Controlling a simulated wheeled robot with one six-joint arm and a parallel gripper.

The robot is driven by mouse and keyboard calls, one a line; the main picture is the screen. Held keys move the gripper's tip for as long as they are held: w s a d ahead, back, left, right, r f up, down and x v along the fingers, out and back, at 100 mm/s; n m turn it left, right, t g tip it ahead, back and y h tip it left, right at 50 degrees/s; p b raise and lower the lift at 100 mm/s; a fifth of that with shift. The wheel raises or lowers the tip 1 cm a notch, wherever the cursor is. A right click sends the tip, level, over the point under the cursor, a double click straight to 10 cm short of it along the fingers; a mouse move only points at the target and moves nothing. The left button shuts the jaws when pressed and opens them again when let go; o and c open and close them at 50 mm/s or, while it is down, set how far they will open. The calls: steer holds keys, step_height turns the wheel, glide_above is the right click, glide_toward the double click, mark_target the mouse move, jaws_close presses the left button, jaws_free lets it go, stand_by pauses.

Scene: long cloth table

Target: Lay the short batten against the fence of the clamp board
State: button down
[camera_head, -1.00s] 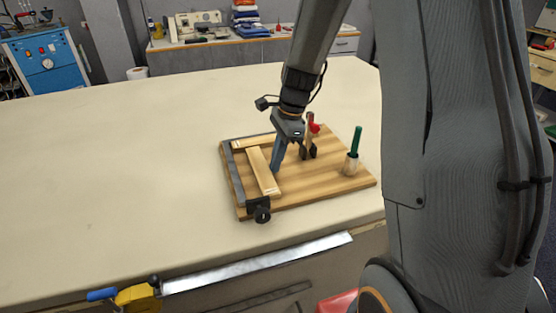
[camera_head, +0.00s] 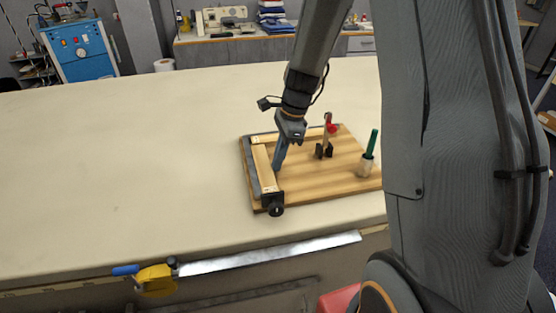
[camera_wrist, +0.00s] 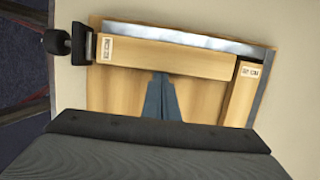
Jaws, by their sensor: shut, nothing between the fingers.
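The clamp board (camera_head: 320,180) is a wooden plate with a grey metal fence (camera_head: 250,170) along its left edge. A pale batten (camera_head: 263,170) lies flat along this fence; in the wrist view it spans the top (camera_wrist: 165,59), with the metal fence (camera_wrist: 190,39) right behind it. A second batten (camera_head: 264,139) lies along the far edge; it shows at the right in the wrist view (camera_wrist: 241,88), partly hidden by my gripper. I cannot tell which is the short one. My gripper (camera_head: 277,169) is shut and empty, its blue fingertips (camera_wrist: 160,75) at the first batten's inner side.
A black clamp (camera_head: 273,203) sits at the board's near left corner. A red-tipped clamp (camera_head: 327,138) and a green-handled tool in a holder (camera_head: 367,158) stand on the board's right half. The cloth table (camera_head: 120,150) is clear to the left.

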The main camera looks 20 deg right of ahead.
steer(key=p+v, duration=0.8)
steer(key=v, duration=0.2)
steer(key=s+a+f+n+h+b, duration=0.1)
steer(key=s+n+b, duration=0.3)
steer(key=s+n, duration=0.4)
steer(key=s+a+f+n+t+h+b, duration=0.1)
steer(key=s+f+n+b, duration=0.2)
steer(key=s+n+b, duration=0.2)
steer(key=s+n, duration=0.3)
steer(key=n, duration=0.2)
steer(key=shift+s+f+n+h, duration=0.2)
steer(key=shift+s+n+h, duration=0.1)
steer(key=shift+n+h, duration=0.1)
stand_by(1.0)
